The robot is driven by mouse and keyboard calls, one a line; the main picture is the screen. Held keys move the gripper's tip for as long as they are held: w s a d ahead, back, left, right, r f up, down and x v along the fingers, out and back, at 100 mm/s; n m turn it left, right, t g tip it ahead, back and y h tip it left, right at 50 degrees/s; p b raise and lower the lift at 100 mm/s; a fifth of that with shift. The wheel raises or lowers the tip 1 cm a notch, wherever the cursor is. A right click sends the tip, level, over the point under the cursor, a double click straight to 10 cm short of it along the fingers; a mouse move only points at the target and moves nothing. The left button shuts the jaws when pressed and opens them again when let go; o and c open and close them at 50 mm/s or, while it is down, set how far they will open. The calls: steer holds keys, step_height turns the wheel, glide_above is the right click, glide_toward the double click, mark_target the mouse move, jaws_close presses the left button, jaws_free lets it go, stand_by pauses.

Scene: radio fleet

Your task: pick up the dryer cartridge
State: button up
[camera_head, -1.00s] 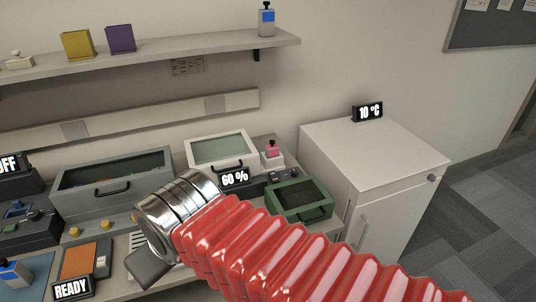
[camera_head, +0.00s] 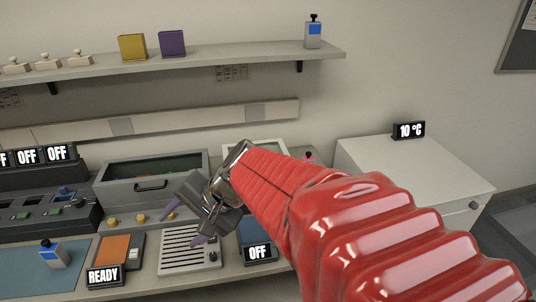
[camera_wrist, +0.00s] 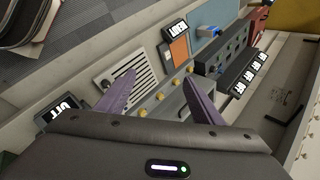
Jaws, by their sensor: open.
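I cannot make out a dryer cartridge for certain in either view. A small pink-topped item (camera_head: 309,157) shows beside the pale lidded box (camera_head: 240,155), mostly hidden behind my red arm. My gripper (camera_head: 187,226) is open and empty above the white slatted panel (camera_head: 172,262), its two purple fingers apart. In the wrist view my gripper (camera_wrist: 158,80) reaches over the bench, with the slatted panel (camera_wrist: 125,75) partly behind one finger. The green lidded box seen earlier is hidden by my arm.
A shelf (camera_head: 200,61) runs above the bench. A white cabinet (camera_head: 415,170) stands at right.

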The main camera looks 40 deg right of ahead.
steer(key=w+d+f+m+t+h, duration=0.1)
steer(key=w+d+m+t+h, duration=0.2)
steer(key=d+m, duration=0.7)
steer(key=w+d+f+m+t, duration=0.25)
steer(key=w+d+m, duration=0.3)
steer(key=d, duration=0.95)
steer(key=s+d+f+m+h, duration=0.2)
steer(key=s+d+m, duration=0.1)
steer(key=d, duration=0.5)
steer(key=s+d+f+m+h, duration=0.2)
steer(key=s+d+m+h, duration=0.1)
steer(key=d+m, duration=0.3)
steer(key=s+d+f+m+h, duration=0.2)
steer(key=s+d+m+h, duration=0.1)
steer(key=d, duration=0.7)
steer(key=shift+s+f+m+g, duration=0.4)
steer(key=shift+s+m, duration=0.35)
steer(key=shift+m, duration=0.4)
steer(key=x, duration=0.8)
steer(key=shift+w, duration=0.3)
steer(key=shift+d, duration=0.1)
